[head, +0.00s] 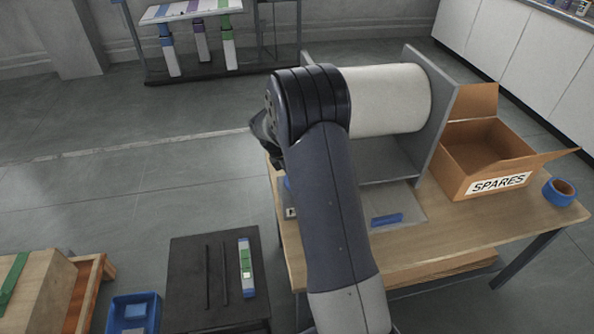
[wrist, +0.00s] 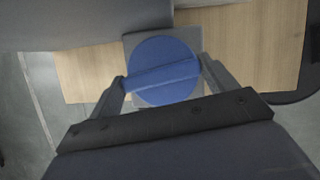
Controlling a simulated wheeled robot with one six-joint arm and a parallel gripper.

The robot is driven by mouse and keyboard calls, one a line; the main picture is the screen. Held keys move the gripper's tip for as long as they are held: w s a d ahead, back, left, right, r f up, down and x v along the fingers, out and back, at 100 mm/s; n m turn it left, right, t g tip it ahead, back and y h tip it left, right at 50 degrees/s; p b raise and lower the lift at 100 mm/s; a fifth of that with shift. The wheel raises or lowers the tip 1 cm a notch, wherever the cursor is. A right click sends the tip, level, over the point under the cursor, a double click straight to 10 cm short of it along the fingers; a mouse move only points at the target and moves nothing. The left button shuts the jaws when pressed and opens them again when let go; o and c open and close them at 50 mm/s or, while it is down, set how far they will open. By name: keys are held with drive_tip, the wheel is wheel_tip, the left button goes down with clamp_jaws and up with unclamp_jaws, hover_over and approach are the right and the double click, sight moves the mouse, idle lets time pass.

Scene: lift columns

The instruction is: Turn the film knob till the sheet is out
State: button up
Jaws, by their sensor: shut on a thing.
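The film knob (wrist: 162,72) is a round blue disc with a raised bar across it, in the middle of the wrist view. The bar is tilted slightly, its right end higher. My gripper (wrist: 161,82) has one finger on each side of the knob and is shut on it. In the head view my arm hides the knob and most of the gripper. A large white film roll (head: 390,98) lies between grey side plates on the wooden table. I cannot make out a separate sheet coming from it.
An open cardboard box marked SPARES (head: 487,160) and a blue tape roll (head: 560,192) stand on the table's right. A black side table (head: 187,292), a blue bin (head: 133,312) and a wooden chest (head: 45,290) stand at lower left. The floor at left is clear.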

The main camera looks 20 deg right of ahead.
drive_tip(key=o, duration=0.9)
drive_tip(key=shift+o, duration=0.2)
drive_tip(key=v, duration=1)
drive_tip(key=shift+a+r+p, duration=0.25)
drive_tip(key=shift+r+p, duration=0.05)
drive_tip(key=shift+r, duration=0.05)
drive_tip(key=x, duration=1.1)
drive_tip(key=shift+d+b, duration=0.1)
drive_tip(key=shift+b, duration=0.2)
drive_tip(key=shift+n, duration=0.3)
drive_tip(key=shift+r, duration=0.1)
